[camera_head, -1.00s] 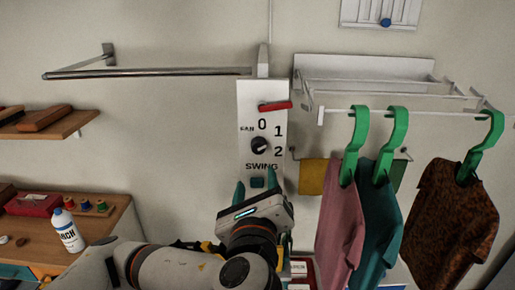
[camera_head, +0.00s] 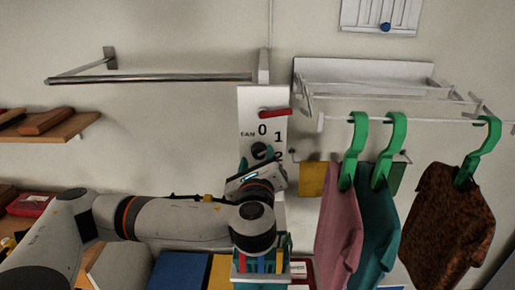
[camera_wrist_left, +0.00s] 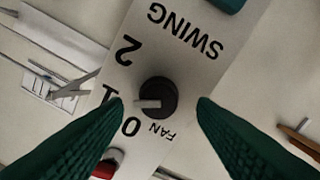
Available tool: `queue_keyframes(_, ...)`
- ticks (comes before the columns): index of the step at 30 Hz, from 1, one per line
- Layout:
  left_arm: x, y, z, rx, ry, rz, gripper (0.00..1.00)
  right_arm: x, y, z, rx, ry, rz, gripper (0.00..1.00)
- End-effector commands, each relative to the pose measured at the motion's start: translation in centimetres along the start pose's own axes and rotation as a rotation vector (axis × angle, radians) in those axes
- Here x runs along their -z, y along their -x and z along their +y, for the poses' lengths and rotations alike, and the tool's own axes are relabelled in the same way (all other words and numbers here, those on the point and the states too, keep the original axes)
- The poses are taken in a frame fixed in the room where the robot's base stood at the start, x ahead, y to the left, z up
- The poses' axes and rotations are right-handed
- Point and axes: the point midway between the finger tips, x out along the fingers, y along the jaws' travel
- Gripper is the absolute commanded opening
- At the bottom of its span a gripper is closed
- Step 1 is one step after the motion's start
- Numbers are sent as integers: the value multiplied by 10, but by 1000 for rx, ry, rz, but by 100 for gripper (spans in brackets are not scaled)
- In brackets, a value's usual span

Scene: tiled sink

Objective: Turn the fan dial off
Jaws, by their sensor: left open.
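The fan dial is a black round knob (camera_head: 259,150) on a white upright wall panel (camera_head: 250,108). In the left wrist view the dial (camera_wrist_left: 160,95) has a white pointer mark directed left, roughly toward the 1; the 0, 2, FAN and SWING labels sit around it. My left gripper (camera_head: 262,161) is raised in front of the panel just below the dial. In the wrist view its two dark green fingers (camera_wrist_left: 160,104) are open, with the dial showing between their tips. I cannot tell contact, but a gap shows on both sides. My right gripper is not in view.
A red handle (camera_head: 275,113) sits on the panel above the dial. A metal rail (camera_head: 150,75) is at left. A white rack (camera_head: 380,92) and clothes on green hangers (camera_head: 338,225) are close at right. A holder with coloured items (camera_head: 262,277) is below my gripper.

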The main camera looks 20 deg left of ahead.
Motion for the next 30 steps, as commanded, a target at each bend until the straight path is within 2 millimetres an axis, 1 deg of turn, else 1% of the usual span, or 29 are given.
queue_keyframes(1, 2, -6, 1, 2, -1, 2, 52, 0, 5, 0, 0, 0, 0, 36)
queue_keyframes(5, 1, -13, 0, 1, 0, 1, 52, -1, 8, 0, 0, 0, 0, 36)
queue_keyframes(14, 0, -15, 0, -1, 0, 1, 52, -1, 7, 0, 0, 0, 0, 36)
queue_keyframes(21, 0, -14, 0, 0, 0, 1, 13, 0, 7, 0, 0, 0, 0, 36)
queue_keyframes(22, 0, -14, 0, 0, 0, 1, 9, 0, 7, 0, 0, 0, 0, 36)
queue_keyframes(30, -2, -14, -1, 0, 28, 0, 8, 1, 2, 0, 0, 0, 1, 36)
